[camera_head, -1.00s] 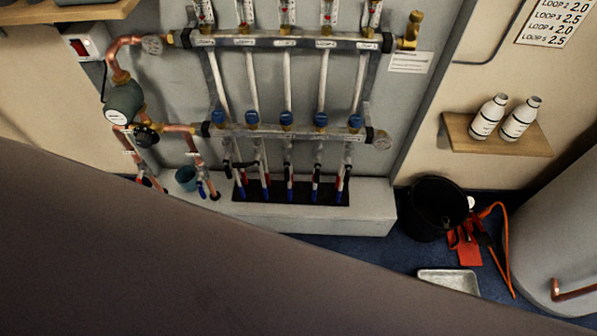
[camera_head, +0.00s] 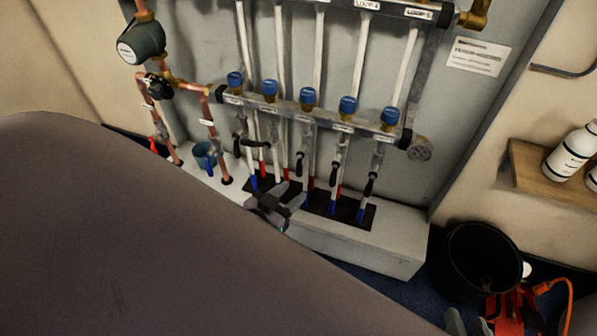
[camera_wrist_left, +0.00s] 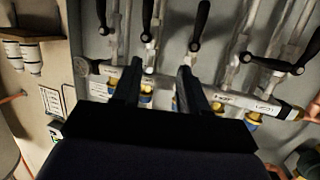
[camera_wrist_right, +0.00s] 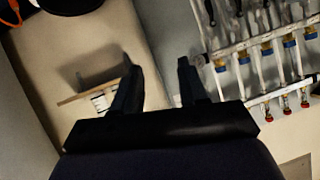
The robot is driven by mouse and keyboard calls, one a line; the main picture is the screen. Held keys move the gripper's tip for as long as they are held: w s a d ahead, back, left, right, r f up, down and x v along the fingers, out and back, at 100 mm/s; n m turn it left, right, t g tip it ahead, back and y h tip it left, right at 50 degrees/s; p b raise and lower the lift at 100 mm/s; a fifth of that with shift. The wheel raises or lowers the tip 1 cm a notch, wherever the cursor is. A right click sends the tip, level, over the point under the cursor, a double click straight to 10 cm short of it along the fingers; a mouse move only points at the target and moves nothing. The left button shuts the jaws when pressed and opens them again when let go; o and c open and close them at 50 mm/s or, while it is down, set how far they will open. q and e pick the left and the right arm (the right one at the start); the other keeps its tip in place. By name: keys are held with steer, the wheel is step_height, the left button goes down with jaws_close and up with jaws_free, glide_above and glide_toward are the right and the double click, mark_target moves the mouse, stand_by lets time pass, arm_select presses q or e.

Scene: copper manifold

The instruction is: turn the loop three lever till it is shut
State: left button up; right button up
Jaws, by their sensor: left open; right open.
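The loop three lever (camera_head: 299,164) is the middle black lever under the lower manifold bar in the head view. It hangs down, roughly in line with its pipe. In the left wrist view, which is upside down, this lever (camera_wrist_left: 200,25) lies beyond the right fingertip. My left gripper (camera_head: 288,194) is open and empty, just below the lever in the head view; I cannot tell whether it touches. Its two fingers also show apart in the left wrist view (camera_wrist_left: 160,66). My right gripper (camera_head: 468,325) is at the bottom edge, open and empty, away from the levers.
The loop two lever (camera_head: 256,142) lies across its pipe, close on the left. The loop four lever (camera_head: 335,170) hangs down on the right. A white ledge (camera_head: 345,244) runs below the pipes. A black bucket (camera_head: 482,262) and a shelf (camera_head: 545,182) with bottles are right.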

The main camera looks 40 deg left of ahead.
mark_target(298, 171)
arm_select(q)
steer(key=w+a+f+t+b, duration=0.1)
steer(key=w+a+f+b, duration=0.1)
steer(key=b, duration=0.1)
steer(key=w+a+f+n+t+y+b, duration=0.1)
steer(key=w+f+b, duration=0.1)
steer(key=f+b, duration=0.1)
steer(key=w+a+f+y+b, duration=0.1)
steer(key=w+a+f+b, duration=0.1)
steer(key=b, duration=0.2)
steer(key=shift+w+a+f+n+t, duration=0.35)
steer(key=shift+f+n+t, duration=0.05)
steer(key=w+b, duration=0.2)
steer(key=w, duration=0.3)
steer(key=shift+w+a, duration=0.15)
steer(key=shift+a, duration=0.05)
steer(key=shift+w+b, duration=0.4)
steer(key=shift+w, duration=0.35)
arm_select(e)
steer(key=a+f+t+y, duration=0.1)
steer(key=a+f+y, duration=0.1)
steer(key=f, duration=0.3)
steer(key=shift+w+a+f+n, duration=0.4)
steer(key=shift+w+a, duration=0.05)
steer(key=shift+a, duration=0.1)
arm_select(q)
steer(key=shift+r, duration=0.1)
jaws_close()
